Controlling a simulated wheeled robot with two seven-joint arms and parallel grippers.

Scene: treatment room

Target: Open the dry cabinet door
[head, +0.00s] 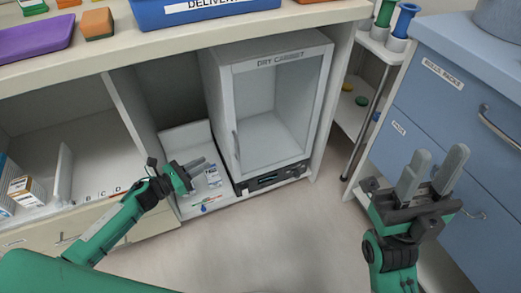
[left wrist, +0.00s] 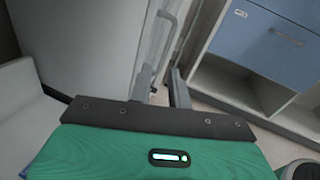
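The dry cabinet (head: 221,101) stands in the open bay under the counter. Its framed glass door (head: 275,100) looks shut, with the label along the top. The slim vertical handle (head: 236,146) is on the door's left side; it also shows in the left wrist view (left wrist: 166,38). My left gripper (head: 202,165) is just left of the handle, fingers pointing right towards it. In the left wrist view its fingers (left wrist: 162,84) are apart, with the handle beyond the gap; contact is not clear. My right gripper (head: 433,163) is open and empty, at right, away from the cabinet.
The counter (head: 180,47) overhangs the bay and carries a blue delivery bin (head: 200,12). A low white holder (head: 190,138) with small packs sits left of the cabinet. A trolley (head: 345,115) and blue drawers (head: 440,100) stand at right. Floor before the cabinet is clear.

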